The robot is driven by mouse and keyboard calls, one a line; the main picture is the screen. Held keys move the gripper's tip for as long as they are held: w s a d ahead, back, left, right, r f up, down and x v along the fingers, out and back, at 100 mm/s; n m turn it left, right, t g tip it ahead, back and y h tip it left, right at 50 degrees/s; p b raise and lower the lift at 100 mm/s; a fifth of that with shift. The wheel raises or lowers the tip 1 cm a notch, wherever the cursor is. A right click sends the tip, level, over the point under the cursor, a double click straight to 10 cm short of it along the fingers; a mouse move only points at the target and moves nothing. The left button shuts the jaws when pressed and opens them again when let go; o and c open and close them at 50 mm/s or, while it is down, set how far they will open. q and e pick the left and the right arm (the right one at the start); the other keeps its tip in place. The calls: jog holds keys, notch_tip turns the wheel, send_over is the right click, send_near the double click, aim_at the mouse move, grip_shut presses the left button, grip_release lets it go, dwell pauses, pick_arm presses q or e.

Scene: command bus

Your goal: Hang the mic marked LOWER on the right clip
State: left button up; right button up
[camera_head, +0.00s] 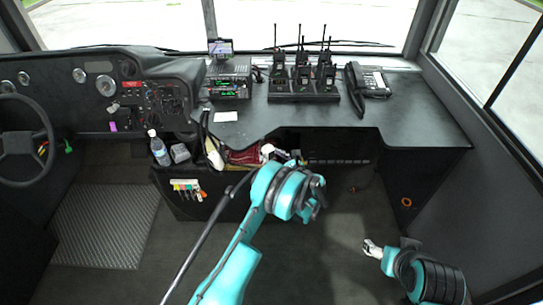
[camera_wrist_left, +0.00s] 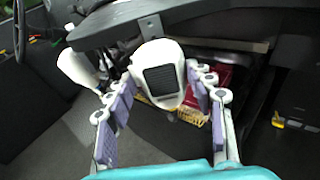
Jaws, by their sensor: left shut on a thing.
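My left gripper (camera_head: 270,153) is at the front edge of the console. In the left wrist view its fingers (camera_wrist_left: 160,82) are on either side of a white mic (camera_wrist_left: 175,50) with a dark grille, and it is shut on this mic. A second white mic (camera_head: 215,156) hangs just left of the gripper; it also shows in the left wrist view (camera_wrist_left: 76,68). I cannot read a LOWER mark on either mic.
Dark cables (camera_head: 205,125) hang over the console edge. A bottle (camera_head: 158,148) and a red item (camera_head: 243,156) sit in the open tray below. Radios (camera_head: 302,80) and a desk phone (camera_head: 369,80) stand on the desk (camera_head: 420,115). The floor at right is clear.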

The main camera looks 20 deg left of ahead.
pick_arm(q)
jog(key=shift+f, duration=0.25)
dwell(0.4)
jog(key=o, duration=0.9)
jog(key=shift+o, duration=0.2)
